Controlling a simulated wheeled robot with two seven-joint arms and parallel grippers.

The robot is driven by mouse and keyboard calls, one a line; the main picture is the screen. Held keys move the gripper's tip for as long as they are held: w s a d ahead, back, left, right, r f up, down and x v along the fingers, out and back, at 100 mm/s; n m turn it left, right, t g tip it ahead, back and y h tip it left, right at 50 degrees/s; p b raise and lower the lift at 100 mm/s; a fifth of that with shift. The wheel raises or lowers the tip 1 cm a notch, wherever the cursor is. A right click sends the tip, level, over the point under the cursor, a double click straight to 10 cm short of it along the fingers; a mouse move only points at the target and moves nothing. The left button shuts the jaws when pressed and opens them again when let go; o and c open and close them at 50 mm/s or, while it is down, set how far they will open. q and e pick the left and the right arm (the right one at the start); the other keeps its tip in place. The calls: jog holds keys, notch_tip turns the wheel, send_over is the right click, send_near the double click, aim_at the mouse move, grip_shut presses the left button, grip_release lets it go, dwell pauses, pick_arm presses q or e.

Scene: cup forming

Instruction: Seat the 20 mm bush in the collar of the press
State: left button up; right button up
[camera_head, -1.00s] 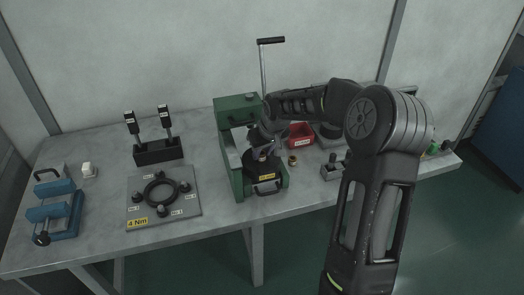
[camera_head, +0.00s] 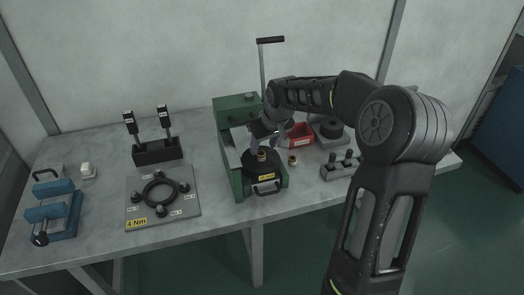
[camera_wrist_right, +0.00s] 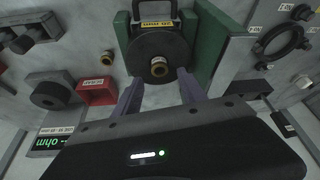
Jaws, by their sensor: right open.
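The green press (camera_head: 234,160) stands mid-table, its black round collar (camera_head: 262,170) at the front with a yellow label. A brass bush (camera_head: 262,154) stands upright at the collar's centre; the right wrist view shows it (camera_wrist_right: 159,67) end-on in the black disc (camera_wrist_right: 140,50). How deep it sits I cannot tell. My right gripper (camera_wrist_right: 160,92) is open and empty, its two fingers apart and clear of the bush. In the head view the right gripper (camera_head: 265,141) is just behind and above the bush, partly hidden by its own wrist. My left gripper is not in view.
A second brass bush (camera_head: 292,160) stands on the table right of the press. A red bin (camera_head: 300,134) and a dark block with pegs (camera_head: 341,167) are farther right. A plate with a black ring (camera_head: 163,207) lies left. The press's tall lever (camera_head: 263,68) rises behind.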

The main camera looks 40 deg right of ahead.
jog(key=v, duration=0.7)
jog(key=shift+r+b, duration=0.35)
jog(key=shift+r, duration=0.05)
jog(key=shift+s, duration=0.2)
